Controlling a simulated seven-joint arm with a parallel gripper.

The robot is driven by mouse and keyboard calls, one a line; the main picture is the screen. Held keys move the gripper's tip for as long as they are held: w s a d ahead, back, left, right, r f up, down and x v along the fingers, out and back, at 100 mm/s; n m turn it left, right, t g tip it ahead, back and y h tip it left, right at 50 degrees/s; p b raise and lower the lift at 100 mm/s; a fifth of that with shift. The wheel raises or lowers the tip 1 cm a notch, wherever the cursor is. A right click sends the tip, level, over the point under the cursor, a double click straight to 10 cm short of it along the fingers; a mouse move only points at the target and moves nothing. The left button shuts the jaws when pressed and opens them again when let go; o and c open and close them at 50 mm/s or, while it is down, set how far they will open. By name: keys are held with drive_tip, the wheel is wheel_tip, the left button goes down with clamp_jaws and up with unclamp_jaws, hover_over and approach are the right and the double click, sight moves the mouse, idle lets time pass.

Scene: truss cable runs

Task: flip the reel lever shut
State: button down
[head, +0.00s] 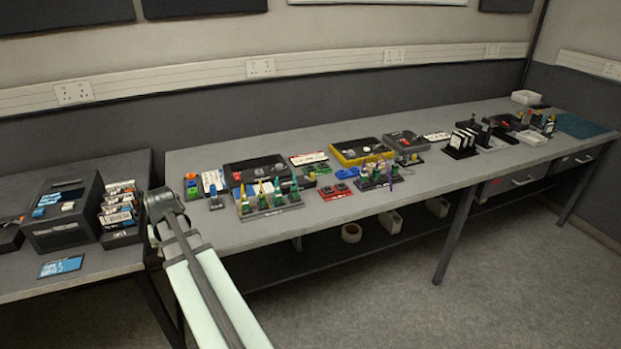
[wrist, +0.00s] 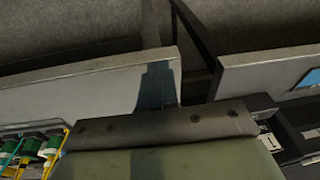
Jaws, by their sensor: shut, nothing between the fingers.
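I cannot pick out the reel lever in either view. In the wrist view, green and white parts with yellow strands (wrist: 28,150) show at the lower left, cut by the frame. My gripper (wrist: 158,75) shows in the wrist view as a narrow bluish shape near the bench edge. It is shut and empty. In the head view my arm's dark end is above the gap between the two benches, and the fingers are not clear.
The long grey bench (head: 440,190) carries a black tray (head: 256,168), a yellow-edged tray (head: 360,150) and several small parts. The left bench (head: 105,262) holds a dark box (head: 62,215) and a rack of packets (head: 118,212). Bare bench runs along the long bench's front.

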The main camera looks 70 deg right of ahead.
drive_tip(key=s+d+r+m+t+h, duration=0.15)
drive_tip(key=d+r, duration=0.25)
drive_tip(key=d, duration=0.5)
drive_tip(key=s+d+r+m+h, duration=0.2)
drive_tip(key=s+d+h, duration=0.1)
drive_tip(key=s+d, duration=0.9)
drive_tip(key=s+d+r+m+g+h, duration=0.1)
drive_tip(key=s+d+r+m+h, duration=0.1)
drive_tip(key=s+d, duration=1)
drive_tip(key=d+m+h, duration=0.1)
drive_tip(key=d+h, duration=0.1)
drive_tip(key=d, duration=0.2)
drive_tip(key=shift+s+d+r, duration=0.15)
drive_tip(key=shift+d+r, duration=0.15)
drive_tip(key=shift+r, duration=0.05)
approach(312, 179)
drive_tip(key=f, duration=0.1)
drive_tip(key=d+f, duration=0.2)
drive_tip(key=f, duration=0.1)
drive_tip(key=shift+w+d, duration=0.15)
drive_tip(key=shift+w, duration=0.2)
drive_tip(key=shift+w+d, duration=0.25)
drive_tip(key=shift+d, duration=0.7)
